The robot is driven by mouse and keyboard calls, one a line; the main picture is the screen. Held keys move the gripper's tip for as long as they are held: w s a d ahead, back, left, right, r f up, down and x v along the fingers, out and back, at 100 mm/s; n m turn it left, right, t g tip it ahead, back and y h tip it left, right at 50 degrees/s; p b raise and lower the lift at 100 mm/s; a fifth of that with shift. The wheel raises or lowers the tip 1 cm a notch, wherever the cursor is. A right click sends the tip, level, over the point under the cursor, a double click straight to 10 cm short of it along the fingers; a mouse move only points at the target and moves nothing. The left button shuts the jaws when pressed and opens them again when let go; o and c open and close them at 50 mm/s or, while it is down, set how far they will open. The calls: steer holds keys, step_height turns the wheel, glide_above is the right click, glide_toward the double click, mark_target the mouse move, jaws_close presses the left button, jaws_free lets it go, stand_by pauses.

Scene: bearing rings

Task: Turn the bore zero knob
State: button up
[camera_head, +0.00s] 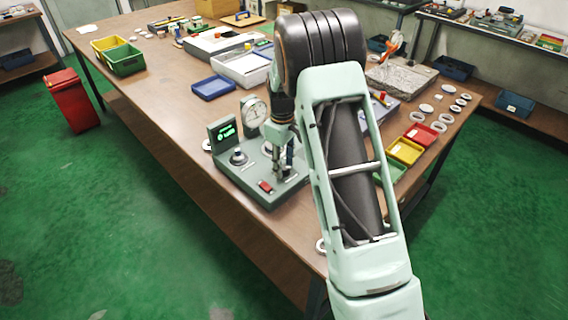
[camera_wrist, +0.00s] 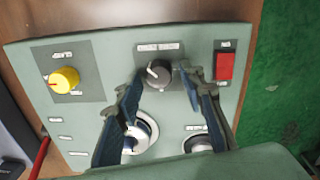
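The grey-green gauge station (camera_head: 255,183) stands on the near part of the wooden table. In the wrist view its panel (camera_wrist: 112,60) carries a dark knob with a pale pointer line (camera_wrist: 158,73), under a label too blurred to read surely. A yellow knob (camera_wrist: 64,80) is to its left and a red switch (camera_wrist: 224,67) to its right. My gripper (camera_wrist: 162,82) is open, with its two blue-grey fingers on either side of the dark knob. I cannot tell whether they touch it. In the head view my arm hides part of the station, and my gripper (camera_head: 284,150) points down over it.
The station also bears a dial gauge (camera_head: 254,112) and a small green-lit display (camera_head: 224,131). Below the dark knob in the wrist view are a silver round part (camera_wrist: 142,134) and another dark round part (camera_wrist: 200,143). A blue tray (camera_head: 212,88) lies behind the station.

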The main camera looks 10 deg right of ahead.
jaws_close()
steer(key=shift+m, duration=0.4)
steer(key=m, duration=0.2)
steer(key=shift+m+b, duration=0.35)
steer(key=shift+m, duration=0.05)
steer(key=shift+w+m, duration=0.1)
steer(key=shift+m, duration=2)
steer(key=shift+r, duration=0.1)
steer(key=shift+o, duration=1.1)
jaws_free()
